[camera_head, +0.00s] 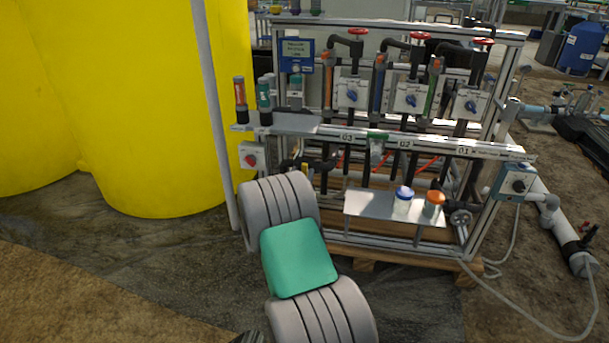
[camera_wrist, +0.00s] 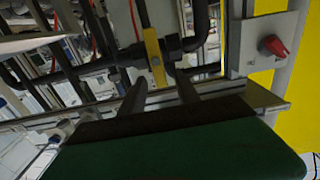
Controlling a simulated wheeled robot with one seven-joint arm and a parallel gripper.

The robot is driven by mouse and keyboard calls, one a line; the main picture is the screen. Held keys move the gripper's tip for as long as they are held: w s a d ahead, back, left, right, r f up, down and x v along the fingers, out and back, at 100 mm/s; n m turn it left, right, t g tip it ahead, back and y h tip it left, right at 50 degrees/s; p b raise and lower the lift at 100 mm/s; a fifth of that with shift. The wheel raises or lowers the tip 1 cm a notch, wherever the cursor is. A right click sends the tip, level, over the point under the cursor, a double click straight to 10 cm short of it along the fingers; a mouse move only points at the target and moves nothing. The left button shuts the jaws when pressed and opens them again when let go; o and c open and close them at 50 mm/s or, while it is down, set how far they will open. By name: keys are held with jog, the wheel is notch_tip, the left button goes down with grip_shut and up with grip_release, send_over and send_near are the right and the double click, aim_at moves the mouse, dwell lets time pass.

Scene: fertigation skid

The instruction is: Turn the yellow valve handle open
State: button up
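The yellow valve handle (camera_wrist: 154,57) is a flat bar on a black valve and pipe, near the middle of the wrist view. It runs nearly upright in that picture. My gripper (camera_wrist: 150,72) is open, with one dark finger on each side of the handle's lower part. Gaps show between fingers and handle; whether either finger touches it cannot be told. In the head view a small yellow bit of the handle (camera_head: 305,168) shows beside the black pipe, just above my arm. My arm hides the gripper there.
A grey box with a red knob (camera_wrist: 273,46) is close to the right in the wrist view. A metal rail (camera_wrist: 265,96) crosses near the fingers. In the head view, a tray (camera_head: 375,207) holds two capped bottles, and a large yellow tank (camera_head: 150,110) stands left.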

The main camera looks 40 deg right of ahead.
aim_at(305, 168)
jog(key=x, duration=0.3)
jog(key=shift+w+d, duration=0.2)
grip_shut()
dwell(0.4)
